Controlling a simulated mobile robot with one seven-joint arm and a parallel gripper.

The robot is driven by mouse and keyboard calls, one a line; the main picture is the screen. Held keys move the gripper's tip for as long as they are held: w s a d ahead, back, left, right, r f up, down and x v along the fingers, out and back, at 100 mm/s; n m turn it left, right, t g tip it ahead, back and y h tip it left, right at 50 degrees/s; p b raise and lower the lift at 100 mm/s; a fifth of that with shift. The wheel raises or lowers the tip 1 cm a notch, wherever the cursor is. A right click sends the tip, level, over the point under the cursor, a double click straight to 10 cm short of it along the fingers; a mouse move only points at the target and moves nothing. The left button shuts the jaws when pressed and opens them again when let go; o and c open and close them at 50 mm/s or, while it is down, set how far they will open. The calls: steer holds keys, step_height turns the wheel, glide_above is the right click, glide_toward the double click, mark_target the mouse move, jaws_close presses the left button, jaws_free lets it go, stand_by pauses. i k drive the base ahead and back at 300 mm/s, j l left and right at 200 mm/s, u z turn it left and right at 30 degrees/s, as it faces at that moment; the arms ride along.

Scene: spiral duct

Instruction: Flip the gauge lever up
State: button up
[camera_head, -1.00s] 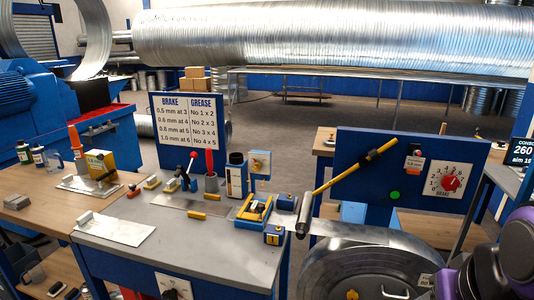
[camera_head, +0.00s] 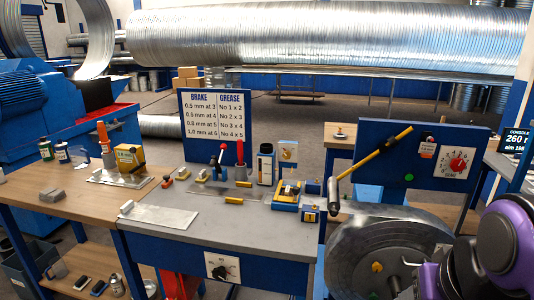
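A yellow gauge box (camera_head: 129,156) with a small display stands on a metal plate (camera_head: 118,178) on the wooden bench at left; a small dark part like a lever sits at its right side, too small to tell up from down. A long yellow-and-black lever (camera_head: 375,153) slants up to the right across a blue panel (camera_head: 455,133), with a grey roller at its lower end. I cannot tell for certain which is the gauge lever. My purple and black arm links show at the lower right, but my gripper is out of view.
A grey-topped bench (camera_head: 250,232) in the middle holds small tools, a metal sheet (camera_head: 160,215) and a blue-and-yellow fixture (camera_head: 287,195). A sign (camera_head: 214,127) stands behind it. A large metal coil (camera_head: 380,255) is at right. A knob plate (camera_head: 222,268) is on the bench front.

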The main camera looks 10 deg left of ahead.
mark_target(132, 149)
steer(key=j+u, duration=0.1)
steer(key=u, duration=0.4)
steer(key=k+j+u, duration=0.1)
steer(key=u, duration=0.4)
steer(key=j+u, duration=0.1)
steer(key=u, duration=0.4)
steer(key=i+j, duration=0.3)
steer(key=i+j+z, duration=0.15)
steer(key=i+j, duration=0.15)
steer(key=j, duration=0.15)
steer(key=i+j, duration=0.3)
steer(key=i+j+z, duration=0.15)
steer(key=i+j, duration=0.15)
steer(key=j, duration=0.15)
steer(key=i+j, duration=0.25)
steer(key=j, duration=0.2)
steer(key=i+j+u, duration=0.35)
steer(key=k+z, duration=0.2)
